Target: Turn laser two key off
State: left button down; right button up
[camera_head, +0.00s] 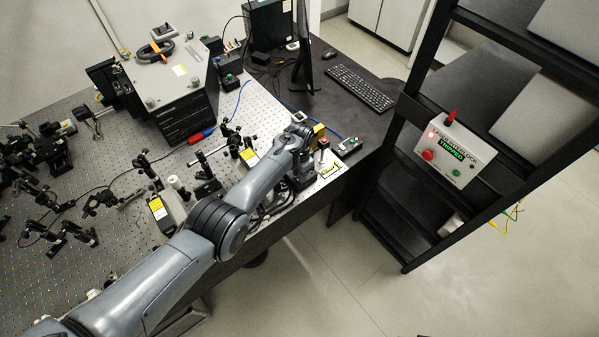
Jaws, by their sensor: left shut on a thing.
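My left arm reaches in from the lower left across the optical bench. Its gripper (303,181) points down at the front right corner of the bench, beside a small white-and-yellow laser unit (331,170). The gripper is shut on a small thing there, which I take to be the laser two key. The key itself is hidden behind the gripper and wrist, so its angle cannot be told. My right gripper is not in view.
A red-buttoned interlock box (456,150) reading "TRIPPED" hangs on the black rack (405,125) at right. A keyboard (361,88) lies on the dark desk behind. Optics and cables crowd the bench (100,265).

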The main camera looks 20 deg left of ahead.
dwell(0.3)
pick_arm(q)
jog(key=c, duration=1)
grip_release()
jog(key=shift+o, duration=0.2)
jog(key=shift+r+p, duration=0.35)
jog(key=shift+r, duration=0.15)
notch_tip(320, 180, up, 10)
jog(key=p, duration=0.2)
jog(key=shift+f, duration=0.15)
